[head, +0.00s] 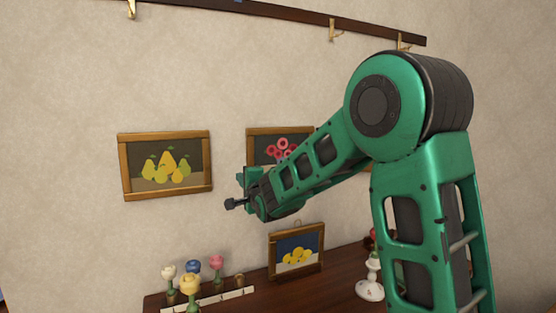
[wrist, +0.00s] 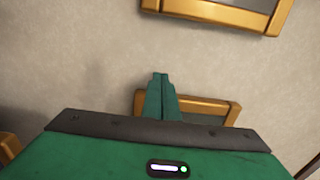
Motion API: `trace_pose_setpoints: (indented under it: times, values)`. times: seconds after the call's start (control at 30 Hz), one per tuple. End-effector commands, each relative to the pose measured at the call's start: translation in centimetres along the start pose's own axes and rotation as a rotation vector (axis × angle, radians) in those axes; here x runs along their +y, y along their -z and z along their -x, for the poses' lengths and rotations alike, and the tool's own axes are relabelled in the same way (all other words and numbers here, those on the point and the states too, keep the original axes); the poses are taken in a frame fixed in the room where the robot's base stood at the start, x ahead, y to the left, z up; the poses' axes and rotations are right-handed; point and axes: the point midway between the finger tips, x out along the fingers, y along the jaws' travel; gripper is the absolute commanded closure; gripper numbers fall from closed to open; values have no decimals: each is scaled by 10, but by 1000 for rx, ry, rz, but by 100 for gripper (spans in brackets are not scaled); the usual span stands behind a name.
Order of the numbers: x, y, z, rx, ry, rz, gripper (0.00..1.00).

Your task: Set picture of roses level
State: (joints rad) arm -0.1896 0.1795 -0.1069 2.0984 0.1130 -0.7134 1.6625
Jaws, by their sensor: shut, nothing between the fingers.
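The picture of roses (head: 283,148), red flowers on a dark ground in a wooden frame, hangs on the wall at the centre of the head view. My arm hides its lower and right parts, so its tilt is hard to judge. My gripper (head: 231,204) is in front of the wall, below and left of the roses picture. Its fingers (wrist: 160,78) are together and empty in the wrist view. That view shows a wooden frame (wrist: 205,10) at the top and another (wrist: 225,106) behind the fingers; which pictures these are I cannot tell.
A pear picture (head: 165,165) hangs to the left. A lemon picture (head: 297,252) is lower, just above or against the dark wooden top (head: 245,301). Flower ornaments (head: 191,285) and a white candlestick-like piece (head: 370,280) stand there. A hook rail (head: 290,18) runs above.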

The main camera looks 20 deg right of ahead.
Motion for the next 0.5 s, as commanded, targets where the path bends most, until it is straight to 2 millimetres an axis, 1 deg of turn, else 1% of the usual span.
trace_pose_setpoints:
  times: [0.1,0.23,0.5]
  values:
    - [0,-4,0,-2,0,-1,100]
    - [0,-4,3,-1,1,-1,100]
    - [0,-4,26,-1,1,0,100]
